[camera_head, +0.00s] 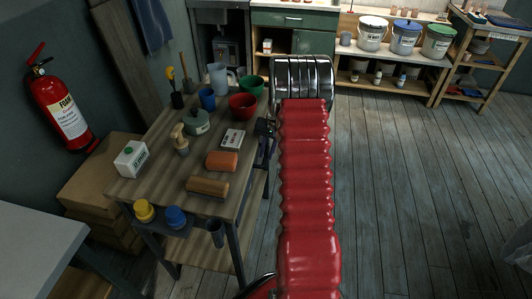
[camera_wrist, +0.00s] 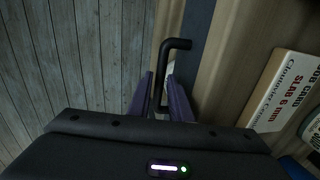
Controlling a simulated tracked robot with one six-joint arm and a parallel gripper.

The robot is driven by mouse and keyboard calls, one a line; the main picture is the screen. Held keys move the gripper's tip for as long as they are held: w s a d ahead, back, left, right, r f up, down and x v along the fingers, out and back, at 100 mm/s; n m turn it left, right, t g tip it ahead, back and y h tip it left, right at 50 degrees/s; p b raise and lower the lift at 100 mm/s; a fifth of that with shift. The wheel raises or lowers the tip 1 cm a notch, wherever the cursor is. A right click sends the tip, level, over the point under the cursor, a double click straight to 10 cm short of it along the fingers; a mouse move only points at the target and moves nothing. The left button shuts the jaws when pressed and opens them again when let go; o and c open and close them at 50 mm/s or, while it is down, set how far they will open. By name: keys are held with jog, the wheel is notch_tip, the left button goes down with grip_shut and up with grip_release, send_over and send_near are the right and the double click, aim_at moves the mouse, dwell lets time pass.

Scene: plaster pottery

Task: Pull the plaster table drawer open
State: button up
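The plaster table (camera_head: 160,190) is a wooden-topped workbench with a dark frame on the left in the head view. In the wrist view, a black bar handle (camera_wrist: 163,68) stands out from the dark table edge (camera_wrist: 194,50). My gripper (camera_head: 265,152) is low at the table's right side in the head view. In the wrist view, my gripper (camera_wrist: 160,85) has its two purple fingers on either side of the bar, with narrow gaps and no clear contact. The drawer front is mostly hidden by my arm and the tabletop.
A fire extinguisher (camera_head: 62,108) hangs at the left. The plank floor (camera_head: 420,190) to the right is clear.

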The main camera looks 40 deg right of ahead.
grip_shut()
